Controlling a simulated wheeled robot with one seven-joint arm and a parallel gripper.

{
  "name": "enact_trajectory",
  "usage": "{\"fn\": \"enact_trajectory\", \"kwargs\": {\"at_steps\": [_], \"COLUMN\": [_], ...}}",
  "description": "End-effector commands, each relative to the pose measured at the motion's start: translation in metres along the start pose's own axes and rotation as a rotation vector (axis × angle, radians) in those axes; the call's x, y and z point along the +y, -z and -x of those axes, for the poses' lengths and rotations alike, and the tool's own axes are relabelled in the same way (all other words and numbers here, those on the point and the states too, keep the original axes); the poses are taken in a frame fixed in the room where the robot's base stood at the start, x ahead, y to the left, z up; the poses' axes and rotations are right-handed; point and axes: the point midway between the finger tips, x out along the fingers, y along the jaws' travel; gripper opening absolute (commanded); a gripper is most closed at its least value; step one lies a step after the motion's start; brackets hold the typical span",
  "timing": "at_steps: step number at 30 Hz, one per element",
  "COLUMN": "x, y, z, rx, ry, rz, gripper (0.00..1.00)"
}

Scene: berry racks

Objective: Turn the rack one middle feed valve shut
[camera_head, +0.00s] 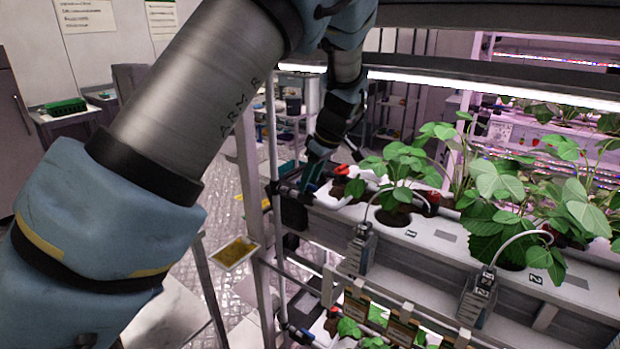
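My arm reaches from the lower left across the view to the left end of the rack's planted shelf. My gripper (313,178) points down there, beside the shelf's end fittings. A small red part (342,169), which looks like the valve handle, shows just right of the gripper. Whether the gripper touches it cannot be told. The valve body and the angle of its handle are mostly hidden or too small to read. The fingertips are small and dark, so their opening is unclear.
The white planted channel (440,232) holds leafy plants (500,185) in dark pots. Grey clip-on sensor boxes (478,297) with curved tubes hang on its front. A rack post (250,190) stands left of the gripper, with a yellow card (235,252) nearby. A lower shelf carries more plants (349,327).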

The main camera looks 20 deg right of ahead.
Motion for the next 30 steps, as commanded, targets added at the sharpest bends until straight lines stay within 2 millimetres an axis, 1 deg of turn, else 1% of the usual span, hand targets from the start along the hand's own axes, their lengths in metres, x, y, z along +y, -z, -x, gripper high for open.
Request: {"fn": "enact_trajectory", "kwargs": {"at_steps": [1, 2, 11, 25, 30], "x": [0.0000, 0.0000, 0.0000, 0.0001, -0.0001], "y": [-0.0001, -0.0001, -0.0001, -0.0003, -0.0006], "z": [0.0001, 0.0002, 0.0004, 0.0004, -0.0003], "rx": [0.000, 0.000, 0.000, 0.000, -0.001], "ry": [0.000, 0.000, 0.000, -0.002, -0.016], "rz": [0.000, 0.000, 0.000, -0.003, -0.032], "gripper": [0.37, 0.34, 0.00, 0.00, 0.00]}}
